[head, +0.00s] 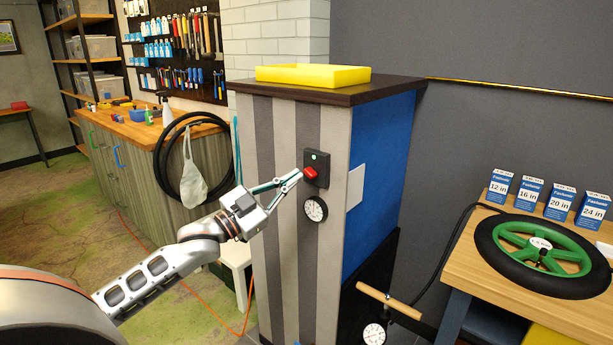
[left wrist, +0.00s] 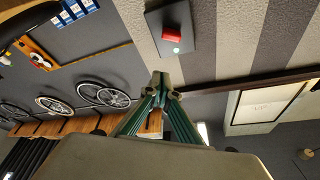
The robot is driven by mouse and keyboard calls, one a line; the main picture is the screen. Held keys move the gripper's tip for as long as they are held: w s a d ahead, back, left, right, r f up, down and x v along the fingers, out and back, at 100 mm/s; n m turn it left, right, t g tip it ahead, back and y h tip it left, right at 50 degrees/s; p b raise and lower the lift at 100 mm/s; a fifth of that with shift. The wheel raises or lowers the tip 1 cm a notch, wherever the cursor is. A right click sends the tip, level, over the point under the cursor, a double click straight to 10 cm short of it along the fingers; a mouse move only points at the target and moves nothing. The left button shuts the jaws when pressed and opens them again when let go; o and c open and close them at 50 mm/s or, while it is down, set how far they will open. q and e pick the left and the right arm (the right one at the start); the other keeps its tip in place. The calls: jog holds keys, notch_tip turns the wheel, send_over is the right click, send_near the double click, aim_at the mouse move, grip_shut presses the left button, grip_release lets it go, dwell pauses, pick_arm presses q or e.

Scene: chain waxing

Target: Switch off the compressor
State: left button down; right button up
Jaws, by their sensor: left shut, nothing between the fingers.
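A dark switch plate (head: 321,180) is on the striped front of a tall cabinet (head: 285,240). It carries a red switch (head: 310,173) and a small pale green lit lamp (head: 314,156). The left wrist view also shows the red switch (left wrist: 172,36) and the lamp (left wrist: 176,50). My left gripper (head: 297,175) is shut and empty, its fingertips just left of the switch in the head view. In the left wrist view its tips (left wrist: 163,86) appear below the switch plate; contact cannot be told. My right gripper is out of view.
A round gauge (head: 315,209) sits below the switch. A yellow tray (head: 313,75) lies on the cabinet top. A wooden-handled pump (head: 389,300) stands at its right, beside a table (head: 560,305) with a green wheel (head: 540,250). A workbench (head: 150,160) stands at left.

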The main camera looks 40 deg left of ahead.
aim_at(310, 173)
pick_arm(q)
jog(key=w, duration=0.3)
jog(key=w+f, duration=0.1)
jog(key=w, duration=0.2)
jog(key=shift+w+a+f, duration=0.1)
jog(key=shift+w+f, duration=0.05)
jog(key=shift+w, duration=0.2)
jog(key=shift+f, duration=0.1)
dwell(0.4)
